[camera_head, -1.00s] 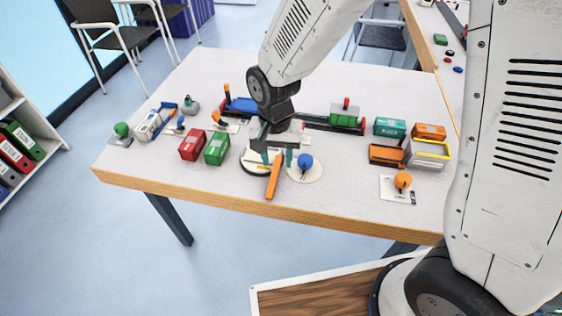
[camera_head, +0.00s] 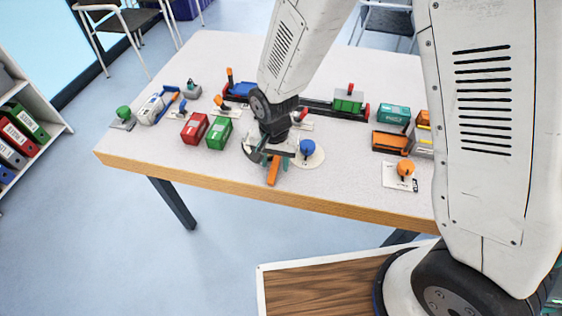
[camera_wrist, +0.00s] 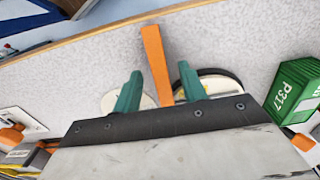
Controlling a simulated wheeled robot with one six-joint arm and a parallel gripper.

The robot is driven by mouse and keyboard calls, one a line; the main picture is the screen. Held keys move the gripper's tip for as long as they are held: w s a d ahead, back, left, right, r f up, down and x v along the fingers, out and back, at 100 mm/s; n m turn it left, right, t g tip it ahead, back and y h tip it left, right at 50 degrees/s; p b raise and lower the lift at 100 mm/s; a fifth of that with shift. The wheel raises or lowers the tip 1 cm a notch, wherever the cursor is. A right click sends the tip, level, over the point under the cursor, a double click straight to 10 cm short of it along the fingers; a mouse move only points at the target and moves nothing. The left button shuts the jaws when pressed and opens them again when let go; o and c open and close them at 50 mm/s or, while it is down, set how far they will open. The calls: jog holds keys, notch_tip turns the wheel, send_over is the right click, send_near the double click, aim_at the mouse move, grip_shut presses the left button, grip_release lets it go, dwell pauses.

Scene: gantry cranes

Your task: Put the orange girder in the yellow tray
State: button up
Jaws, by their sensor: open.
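The orange girder (camera_head: 272,173) is a slim bar lying near the table's front edge, with its far end hidden under my gripper. My gripper (camera_head: 274,160) is open above it, with teal fingers pointing down. In the wrist view, the girder (camera_wrist: 155,58) runs between the two spread fingers (camera_wrist: 161,90), apart from both as far as I can see. The yellow tray (camera_head: 424,139) is at the table's right, a grey box with a yellow rim, mostly hidden behind my arm.
A blue-knobbed disc (camera_head: 308,148) stands just right of the girder. Green (camera_head: 219,133) and red (camera_head: 195,128) containers sit to the left. An orange open box (camera_head: 389,142) and an orange-knobbed plate (camera_head: 405,170) are near the tray. The front left tabletop is clear.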

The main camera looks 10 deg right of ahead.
grip_shut()
jog(key=shift+r, duration=0.15)
